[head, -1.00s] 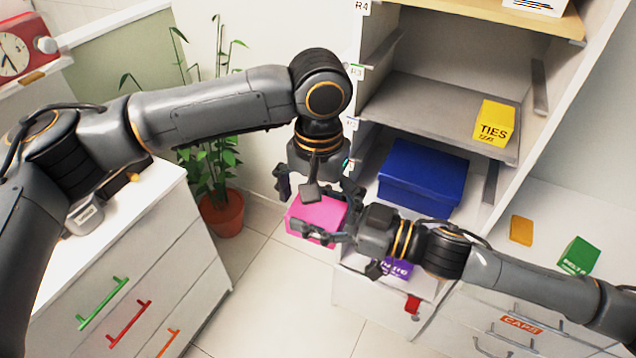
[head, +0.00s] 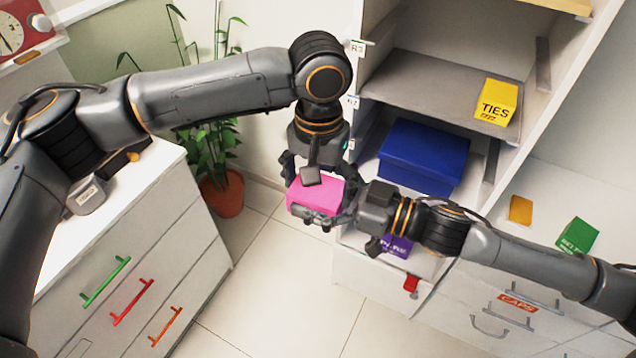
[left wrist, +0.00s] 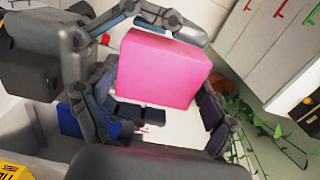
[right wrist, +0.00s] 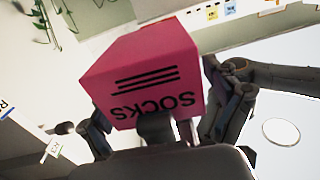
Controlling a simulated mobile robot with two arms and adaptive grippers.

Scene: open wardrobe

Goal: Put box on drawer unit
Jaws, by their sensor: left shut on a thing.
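The pink box (head: 316,196), marked SOCKS in the right wrist view (right wrist: 150,80), is held in the air at the centre, between both grippers. My left gripper (head: 316,178) comes down from above and is shut on it, with fingers on both sides in the left wrist view (left wrist: 152,108). My right gripper (head: 338,212) reaches in from the right, its fingers around the box; whether they grip it is unclear. The white drawer unit (head: 150,270) with green, red and orange handles stands at left. My left arm hides part of its top.
A potted plant (head: 222,190) stands beside the drawer unit. The open wardrobe at right holds a blue box (head: 424,155), a yellow TIES box (head: 496,101) and a purple box (head: 396,246). A green box (head: 577,236) lies farther right. A small grey object (head: 86,198) sits on the unit.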

